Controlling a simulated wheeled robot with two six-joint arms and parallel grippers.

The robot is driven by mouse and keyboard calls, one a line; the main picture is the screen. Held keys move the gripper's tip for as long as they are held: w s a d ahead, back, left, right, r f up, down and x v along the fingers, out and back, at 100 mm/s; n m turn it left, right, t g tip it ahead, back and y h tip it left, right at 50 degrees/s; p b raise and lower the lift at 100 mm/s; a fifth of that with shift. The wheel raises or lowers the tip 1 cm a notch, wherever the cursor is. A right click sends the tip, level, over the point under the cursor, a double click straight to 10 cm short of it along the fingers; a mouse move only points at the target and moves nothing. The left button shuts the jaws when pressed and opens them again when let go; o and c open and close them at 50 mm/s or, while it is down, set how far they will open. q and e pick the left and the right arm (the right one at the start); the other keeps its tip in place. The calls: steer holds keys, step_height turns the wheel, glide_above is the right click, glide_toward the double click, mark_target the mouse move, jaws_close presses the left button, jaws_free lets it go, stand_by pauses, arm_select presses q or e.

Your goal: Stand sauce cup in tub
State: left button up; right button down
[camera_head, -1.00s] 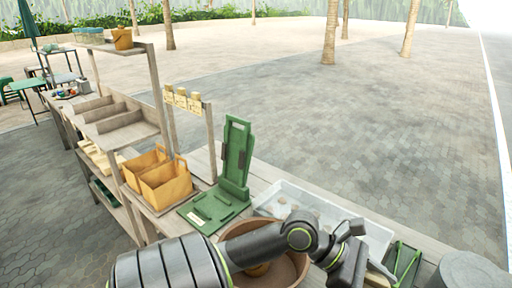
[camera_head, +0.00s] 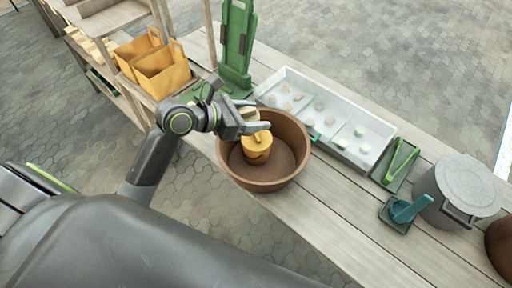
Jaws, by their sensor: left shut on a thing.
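My left gripper (camera_head: 256,128) is over the back of a wide brown clay tub (camera_head: 225,165). It is shut on a small pale yellow thing (camera_head: 248,114), partly hidden by the fingers; I cannot tell for sure that it is the sauce cup. A yellow-orange round piece with a knob on top (camera_head: 257,152) stands inside the tub, just below the fingertips. I cannot tell whether the fingers touch it. My right gripper is out of view.
A white tray (camera_head: 375,150) with small pale and green pieces lies right of the tub. Beyond it are green tongs on a tray (camera_head: 398,165), a blue-handled tool (camera_head: 410,208) and a lidded grey pot (camera_head: 462,185). Yellow bins (camera_head: 162,72) and a green stand (camera_head: 237,45) are behind.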

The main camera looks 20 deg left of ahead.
arm_select(q)
steer(key=w+d+f+n+t+y+p, duration=0.2)
steer(key=w+d+f+n, duration=0.1)
steer(key=w+d, duration=0.15)
step_height(320, 180, down, 10)
steer(key=shift+w+a+b, duration=0.2)
steer(key=shift+a+b, duration=0.15)
steer(key=shift+b, duration=0.1)
steer(key=shift+f, duration=0.25)
steer(key=shift+f, duration=0.4)
steer(key=o, duration=1)
